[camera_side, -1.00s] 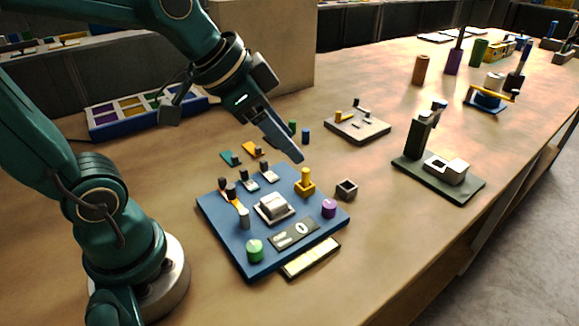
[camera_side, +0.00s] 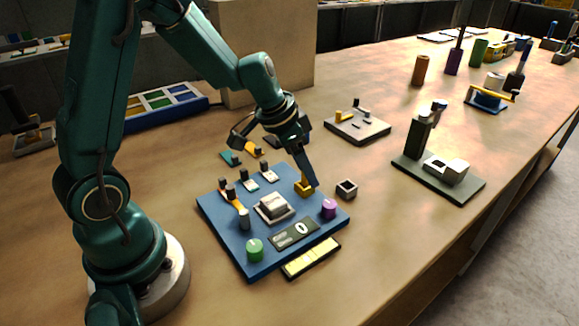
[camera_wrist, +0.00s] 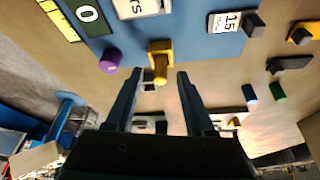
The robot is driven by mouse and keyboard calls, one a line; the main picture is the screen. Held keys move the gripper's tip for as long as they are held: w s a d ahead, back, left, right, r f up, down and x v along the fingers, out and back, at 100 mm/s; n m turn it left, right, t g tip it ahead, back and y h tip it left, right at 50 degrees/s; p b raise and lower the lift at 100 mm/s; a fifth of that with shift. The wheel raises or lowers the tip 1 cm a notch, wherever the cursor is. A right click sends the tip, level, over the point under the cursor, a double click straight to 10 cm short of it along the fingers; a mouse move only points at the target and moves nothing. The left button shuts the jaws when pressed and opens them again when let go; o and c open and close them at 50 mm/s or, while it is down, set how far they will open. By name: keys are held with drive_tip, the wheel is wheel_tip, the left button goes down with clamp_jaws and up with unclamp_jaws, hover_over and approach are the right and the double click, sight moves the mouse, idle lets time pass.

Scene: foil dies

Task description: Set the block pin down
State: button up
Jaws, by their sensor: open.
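A yellow block with an upright pin, likely the block pin (camera_side: 302,189), stands at the far right corner of the blue board (camera_side: 232,251). My gripper (camera_side: 312,181) has its fingertips down at this yellow piece and partly covers it. In the wrist view, the yellow pin (camera_wrist: 160,68) shows just ahead of and between the fingertips of my gripper (camera_wrist: 156,76). The jaws are apart, with a gap on both sides of the pin. I cannot tell how deep the pin sits between them.
A purple knob (camera_side: 328,208) and a green knob (camera_side: 254,250) stand on the board, with a pale block (camera_side: 273,206) in its middle. A small square cup (camera_side: 346,188) stands just right of the board. A dark fixture (camera_side: 438,176) stands farther right. Bare table lies between them.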

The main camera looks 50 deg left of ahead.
drive_tip(key=shift+w+f, duration=0.1)
drive_tip(key=shift+f, duration=0.4)
drive_tip(key=shift+c, duration=0.3)
clamp_jaws()
drive_tip(key=shift+r, duration=0.15)
